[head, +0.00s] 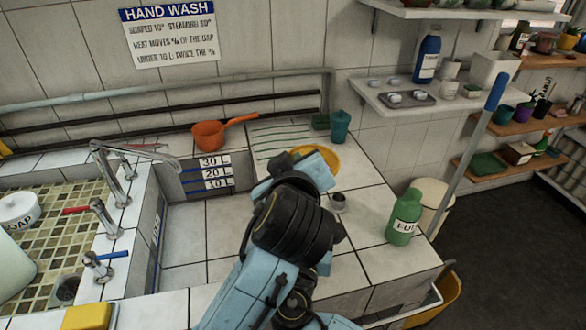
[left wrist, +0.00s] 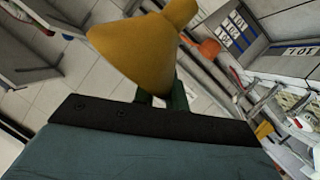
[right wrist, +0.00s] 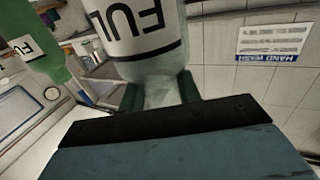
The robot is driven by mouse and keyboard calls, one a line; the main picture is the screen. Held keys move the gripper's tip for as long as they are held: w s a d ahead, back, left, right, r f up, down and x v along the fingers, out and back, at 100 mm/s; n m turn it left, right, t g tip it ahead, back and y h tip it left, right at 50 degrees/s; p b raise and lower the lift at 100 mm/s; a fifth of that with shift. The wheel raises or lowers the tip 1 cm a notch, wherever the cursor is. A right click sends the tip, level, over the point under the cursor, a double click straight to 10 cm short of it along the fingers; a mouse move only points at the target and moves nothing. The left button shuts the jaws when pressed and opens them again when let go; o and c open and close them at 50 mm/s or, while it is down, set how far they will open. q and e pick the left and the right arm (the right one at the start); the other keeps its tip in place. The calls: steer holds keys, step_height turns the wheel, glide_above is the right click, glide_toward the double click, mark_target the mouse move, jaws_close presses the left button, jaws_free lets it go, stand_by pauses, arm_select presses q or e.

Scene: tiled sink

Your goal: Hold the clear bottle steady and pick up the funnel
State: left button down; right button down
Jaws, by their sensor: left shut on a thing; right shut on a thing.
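The yellow funnel (head: 328,157) shows at the back of the counter, partly covered by my arm. In the left wrist view the funnel (left wrist: 140,48) is large, its narrow end toward the upper right. My left gripper (left wrist: 162,101) is shut on it, the contact partly hidden behind the cone. The clear bottle (right wrist: 140,55), with a black-lettered white label, fills the top middle of the right wrist view. My right gripper (right wrist: 160,93) is shut on it, one finger on each side. In the head view my arm hides the bottle's body and the fingertips.
A green bottle (head: 404,217) stands at the counter's right edge. An orange pan (head: 210,134) and a teal cup (head: 340,126) stand at the back. The sink (head: 62,215) is at the left. The wall shelf (head: 400,98) is at the upper right. Bare tiles lie left of my arm.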

steer(key=shift+s+f, duration=0.15)
steer(key=shift+f, duration=0.3)
steer(key=c, duration=0.9)
jaws_free()
steer(key=shift+r, duration=0.1)
